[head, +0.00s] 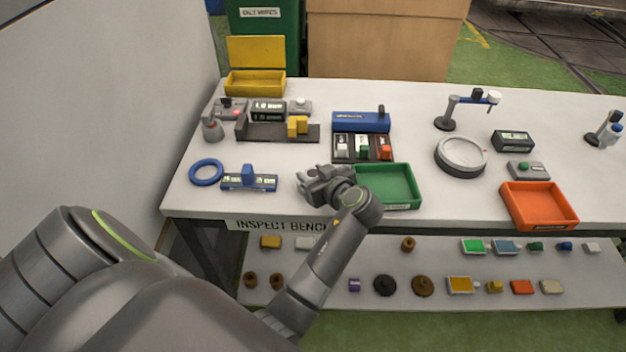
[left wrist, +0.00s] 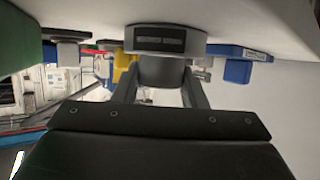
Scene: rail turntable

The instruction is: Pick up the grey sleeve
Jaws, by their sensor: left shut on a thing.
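My left gripper (head: 308,178) is over the front of the white bench, between the blue gauge block and the green tray. In the left wrist view its two fingers (left wrist: 162,92) are shut on the grey sleeve (left wrist: 162,72), one on each side of its round body. A wider grey part with a dark label plate shows at the bench end of the sleeve. In the head view the gripper largely hides the sleeve. I cannot tell whether it touches the bench. My right gripper is not in view.
The blue gauge block (head: 262,183) and a blue ring (head: 206,172) lie left of the gripper. The green tray (head: 388,186) is close on its right. A fixture with yellow blocks (head: 297,125) and a dark rack (head: 342,150) stand behind. An orange tray (head: 538,207) is far right.

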